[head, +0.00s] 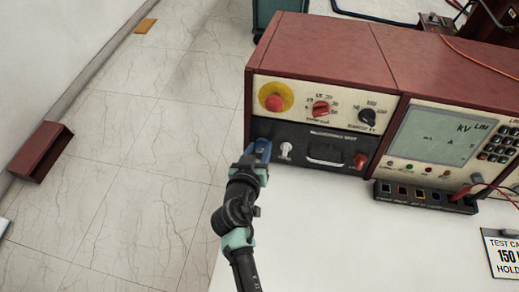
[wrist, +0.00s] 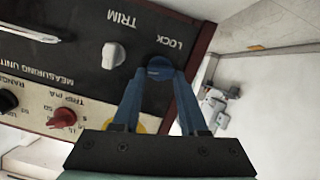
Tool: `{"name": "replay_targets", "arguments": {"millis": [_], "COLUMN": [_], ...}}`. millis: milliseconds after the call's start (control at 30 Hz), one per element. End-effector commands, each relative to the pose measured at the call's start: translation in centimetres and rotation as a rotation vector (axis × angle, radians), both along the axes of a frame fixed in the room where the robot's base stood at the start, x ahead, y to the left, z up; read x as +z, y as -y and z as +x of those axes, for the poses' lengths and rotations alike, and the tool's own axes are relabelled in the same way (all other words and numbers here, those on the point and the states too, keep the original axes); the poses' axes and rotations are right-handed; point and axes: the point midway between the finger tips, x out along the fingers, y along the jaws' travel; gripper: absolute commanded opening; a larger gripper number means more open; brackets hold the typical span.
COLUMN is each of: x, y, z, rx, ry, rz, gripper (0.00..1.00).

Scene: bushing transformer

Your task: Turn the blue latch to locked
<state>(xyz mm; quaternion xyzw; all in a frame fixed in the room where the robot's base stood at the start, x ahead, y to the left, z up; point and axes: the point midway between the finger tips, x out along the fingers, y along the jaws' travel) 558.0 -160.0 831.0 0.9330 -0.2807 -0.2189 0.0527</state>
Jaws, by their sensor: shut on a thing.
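The blue latch (wrist: 159,68) sits on the dark panel of the measuring unit, beside the LOCK label. In the wrist view its round blue top shows between my fingertips. My gripper (wrist: 160,74) has blue fingers that are shut on the latch from either side. In the head view my gripper (head: 259,151) reaches the left end of the black panel (head: 318,138), and my own arm and fingers hide most of the latch there. I cannot tell from these views which way the latch is turned.
A white TRIM knob (wrist: 112,54) is close beside my gripper. A white handle (head: 325,155) and a red knob (head: 360,160) are on the same panel. A red emergency button (head: 274,102) is above.

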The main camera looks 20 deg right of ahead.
Motion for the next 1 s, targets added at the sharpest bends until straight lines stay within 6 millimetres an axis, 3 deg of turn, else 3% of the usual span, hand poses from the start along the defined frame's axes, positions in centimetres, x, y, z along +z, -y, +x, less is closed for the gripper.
{"name": "replay_targets", "arguments": {"millis": [1000], "x": [-0.71], "y": [-0.65], "z": [0.24], "rx": [0.225], "ry": [-0.523], "rz": [-0.773], "gripper": [0.00]}}
